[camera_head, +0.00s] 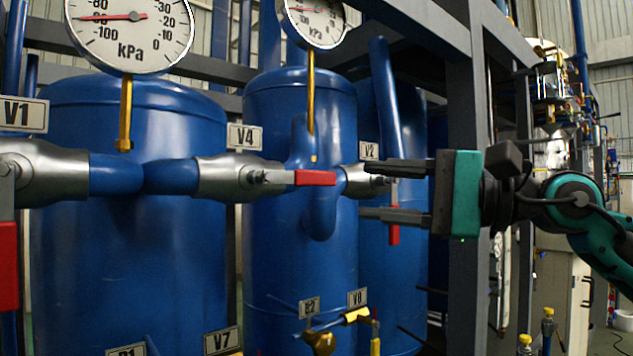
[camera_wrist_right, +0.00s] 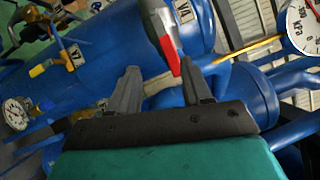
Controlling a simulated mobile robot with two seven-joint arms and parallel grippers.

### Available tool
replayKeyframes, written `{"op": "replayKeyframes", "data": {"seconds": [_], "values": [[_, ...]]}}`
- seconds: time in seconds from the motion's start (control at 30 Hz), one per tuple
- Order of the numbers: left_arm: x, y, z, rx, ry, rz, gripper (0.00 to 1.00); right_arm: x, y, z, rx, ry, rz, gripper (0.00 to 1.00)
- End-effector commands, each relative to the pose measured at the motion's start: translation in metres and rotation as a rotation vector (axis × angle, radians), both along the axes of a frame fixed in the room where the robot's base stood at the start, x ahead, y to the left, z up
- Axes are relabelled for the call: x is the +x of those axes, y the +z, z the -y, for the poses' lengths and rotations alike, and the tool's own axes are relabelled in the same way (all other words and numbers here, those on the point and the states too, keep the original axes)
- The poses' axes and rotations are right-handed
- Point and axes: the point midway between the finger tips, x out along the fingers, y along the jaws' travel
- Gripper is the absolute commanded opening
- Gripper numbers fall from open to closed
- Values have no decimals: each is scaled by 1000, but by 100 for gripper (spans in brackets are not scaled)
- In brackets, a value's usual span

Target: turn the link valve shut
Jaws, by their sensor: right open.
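The link valve appears to be the silver valve (camera_head: 228,178) tagged V4, on the blue pipe joining the two front tanks. Its red lever (camera_head: 316,178) lies level, along the pipe, pointing right. My right gripper (camera_head: 363,190) is open and empty, to the right of the lever's end, with one finger higher and one lower than the lever's height. In the right wrist view, the red lever (camera_wrist_right: 163,38) reaches down toward the gap between the open fingers of my right gripper (camera_wrist_right: 160,68). I cannot tell whether it touches either finger. My left gripper is not seen.
A second silver valve (camera_head: 359,180) near the V2 tag has a red lever (camera_head: 394,222) hanging down close to my right fingers. Pressure gauges (camera_head: 130,30) stand above the tanks (camera_head: 120,250). A grey frame post (camera_head: 468,100) stands behind my right gripper.

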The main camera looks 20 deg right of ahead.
Motion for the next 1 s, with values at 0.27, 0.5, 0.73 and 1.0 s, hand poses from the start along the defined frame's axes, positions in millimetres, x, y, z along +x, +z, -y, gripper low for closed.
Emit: {"op": "replayKeyframes", "data": {"seconds": [0.27,0.5,0.73,1.0], "values": [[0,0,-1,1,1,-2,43,-6,19,28,-221,-125,136,49],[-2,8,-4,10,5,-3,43,19,22,3,-219,-120,137,49],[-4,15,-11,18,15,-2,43,53,21,-32,-217,-119,136,49],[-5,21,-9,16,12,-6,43,78,19,-57,-216,-122,135,49]]}}
